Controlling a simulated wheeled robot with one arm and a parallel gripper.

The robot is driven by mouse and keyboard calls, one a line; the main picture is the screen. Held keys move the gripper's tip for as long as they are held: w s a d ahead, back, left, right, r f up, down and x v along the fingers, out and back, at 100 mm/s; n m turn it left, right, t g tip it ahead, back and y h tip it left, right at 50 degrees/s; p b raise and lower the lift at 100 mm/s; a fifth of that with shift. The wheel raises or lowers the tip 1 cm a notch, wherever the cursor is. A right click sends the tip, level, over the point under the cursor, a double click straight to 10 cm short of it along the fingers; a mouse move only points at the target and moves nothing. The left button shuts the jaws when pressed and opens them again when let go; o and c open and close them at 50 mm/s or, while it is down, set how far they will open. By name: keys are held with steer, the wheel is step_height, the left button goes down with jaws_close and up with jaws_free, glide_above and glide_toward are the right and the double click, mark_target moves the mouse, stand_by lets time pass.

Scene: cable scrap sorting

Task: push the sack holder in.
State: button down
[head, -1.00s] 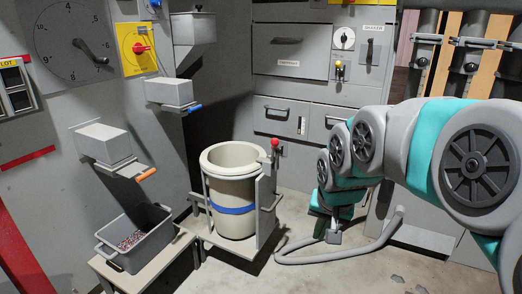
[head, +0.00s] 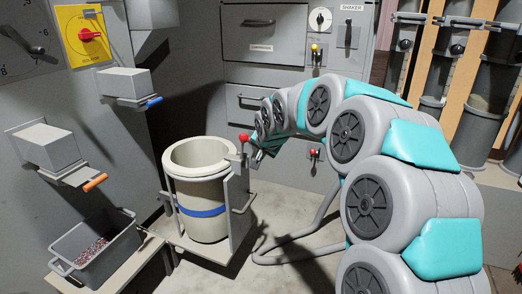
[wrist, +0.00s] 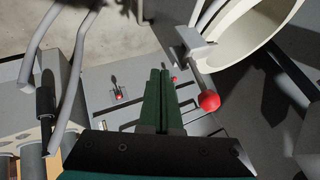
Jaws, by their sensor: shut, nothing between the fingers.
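The sack holder (head: 238,205) is a grey upright frame on a low platform, left of my arm in the head view. It carries a pale round sack (head: 202,222) with a blue band and an open top. A lever with a red knob (head: 244,138) stands at its right side; the knob also shows in the wrist view (wrist: 209,101). My gripper (head: 256,153) is just right of the knob, partly hidden by my arm. In the wrist view its green fingers (wrist: 160,74) are shut and empty, left of the knob. I cannot tell whether they touch the holder.
A grey bin of scrap (head: 97,248) stands on a low stand at the left. Two chutes with an orange handle (head: 95,182) and a blue handle (head: 154,101) jut from the left wall. Grey cabinets (head: 268,62) stand behind. A hose (head: 290,250) lies on the floor.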

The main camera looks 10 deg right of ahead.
steer(key=shift+w+a+f, duration=0.2)
steer(key=shift+w+a, duration=0.25)
steer(key=shift+w, duration=0.3)
steer(key=shift+w+a+f, duration=0.15)
steer(key=shift+w+a, duration=0.35)
steer(key=shift+w, duration=0.2)
steer(key=shift+w+a+f, duration=0.2)
steer(key=shift+w+a, duration=0.25)
steer(key=shift+w, duration=0.3)
steer(key=w+a+p, duration=0.1)
steer(key=w+a, duration=0.7)
steer(key=a, duration=0.3)
steer(key=w+a+p, duration=0.2)
steer(key=w+a, duration=0.6)
steer(key=a, duration=0.3)
steer(key=shift+a+r, duration=0.1)
steer(key=shift+r, duration=0.05)
